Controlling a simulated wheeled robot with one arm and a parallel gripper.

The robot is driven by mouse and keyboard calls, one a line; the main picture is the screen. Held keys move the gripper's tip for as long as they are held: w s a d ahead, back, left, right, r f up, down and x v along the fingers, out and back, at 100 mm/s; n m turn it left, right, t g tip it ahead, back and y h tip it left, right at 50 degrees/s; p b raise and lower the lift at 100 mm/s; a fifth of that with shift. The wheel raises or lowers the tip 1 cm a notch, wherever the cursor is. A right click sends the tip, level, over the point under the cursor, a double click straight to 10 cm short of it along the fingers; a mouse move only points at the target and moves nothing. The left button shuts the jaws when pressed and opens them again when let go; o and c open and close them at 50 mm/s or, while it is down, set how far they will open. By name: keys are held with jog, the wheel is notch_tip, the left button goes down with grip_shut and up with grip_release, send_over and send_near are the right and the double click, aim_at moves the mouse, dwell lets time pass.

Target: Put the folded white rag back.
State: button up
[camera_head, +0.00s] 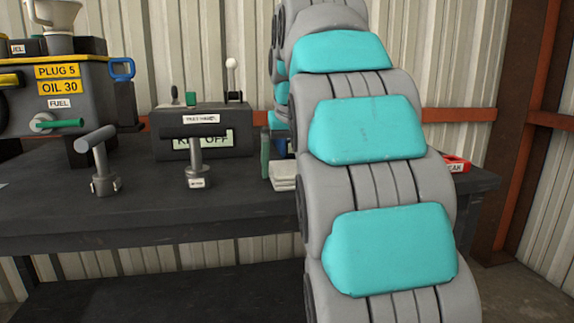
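A small pale, layered thing that looks like the folded white rag (283,175) lies on the dark bench (230,205), just left of my arm. Its right side is cut off by my arm, so I cannot see all of it. My grey and teal arm rises in front of the bench and bends over at the top. Its far part comes down behind the near links, above the rag's area. My gripper is hidden behind the arm, so I cannot see whether it touches the rag.
Two T-handled tools (197,168) (101,170) stand upright on the bench. A grey engine unit (75,95) with a funnel is at far left. A red labelled object (456,164) sits right of my arm.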

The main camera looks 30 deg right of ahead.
aim_at(290, 173)
jog(key=shift+r, duration=0.1)
jog(key=shift+v, duration=1.1)
jog(key=p+v, duration=0.3)
jog(key=v, duration=0.2)
jog(key=shift+r, duration=0.2)
jog(key=shift+s, duration=0.1)
